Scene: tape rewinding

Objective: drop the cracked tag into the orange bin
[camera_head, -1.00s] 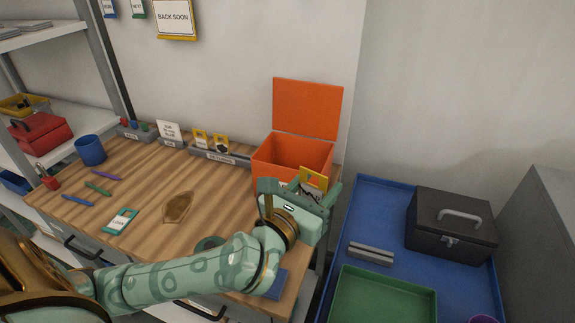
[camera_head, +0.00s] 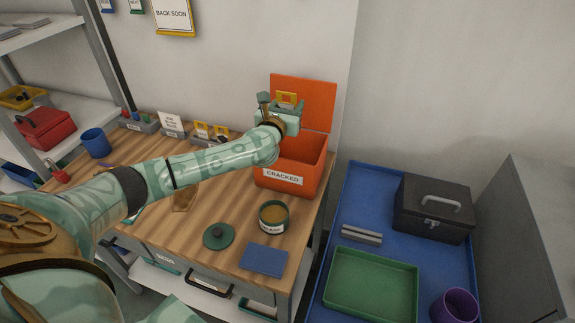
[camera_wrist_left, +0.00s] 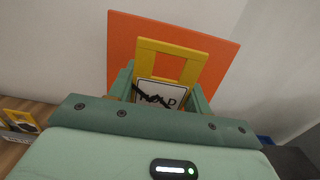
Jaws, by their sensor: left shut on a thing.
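The cracked tag (camera_head: 287,97) has a yellow frame and is held up at the orange bin's raised lid. In the left wrist view the tag (camera_wrist_left: 172,62) shows a white face with a jagged black mark across its letters. My left gripper (camera_head: 284,104) is shut on the tag, its fingers on either side of the tag's lower part. The orange bin (camera_head: 311,183) stands at the table's back right, with a "CRACKED" label and its lid (camera_head: 318,105) open. The gripper is above the bin's back left part, and my arm hides some of the opening. My right gripper is not in view.
An open round tin (camera_head: 274,216), a green lid (camera_head: 218,236) and a blue pad (camera_head: 263,260) lie in front of the bin. A tray with other yellow tags (camera_head: 202,130) stands left. A blue surface (camera_head: 345,205) with a black toolbox (camera_head: 433,209) is right.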

